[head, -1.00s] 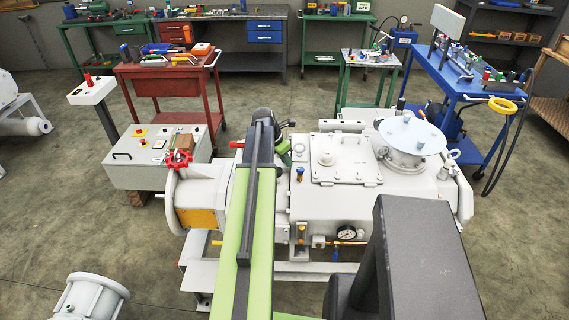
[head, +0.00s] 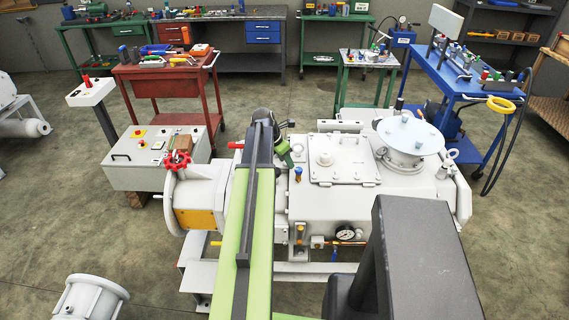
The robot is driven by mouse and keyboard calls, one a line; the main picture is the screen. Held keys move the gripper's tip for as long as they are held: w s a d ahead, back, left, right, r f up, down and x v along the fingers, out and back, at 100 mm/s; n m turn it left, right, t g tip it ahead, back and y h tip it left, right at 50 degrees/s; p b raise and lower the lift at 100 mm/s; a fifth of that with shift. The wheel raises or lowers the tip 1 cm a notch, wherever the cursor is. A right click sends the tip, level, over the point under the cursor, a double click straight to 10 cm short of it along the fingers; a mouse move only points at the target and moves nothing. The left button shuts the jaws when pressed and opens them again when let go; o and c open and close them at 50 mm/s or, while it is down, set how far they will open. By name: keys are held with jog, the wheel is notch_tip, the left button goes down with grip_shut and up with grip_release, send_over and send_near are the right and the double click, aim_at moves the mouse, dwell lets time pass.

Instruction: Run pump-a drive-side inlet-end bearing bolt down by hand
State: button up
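The pump (head: 340,207) is a large pale-grey machine in the middle of the head view. The arm's far end (head: 262,122) is dark and sits above the pump's back left side. My gripper's fingers cannot be made out there, and the bearing bolt is not visible, perhaps hidden behind the arm.
A grey control box (head: 150,160) stands left of the pump. A red tool cart (head: 168,85) and a blue bench (head: 455,88) stand behind it. A pale flanged cylinder (head: 88,298) is at the front left. Open floor lies on the left.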

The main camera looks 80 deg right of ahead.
jog(key=shift+w, duration=0.15)
jog(key=p+v, duration=1.6)
jog(key=v, duration=0.1)
jog(key=shift+r, duration=0.2)
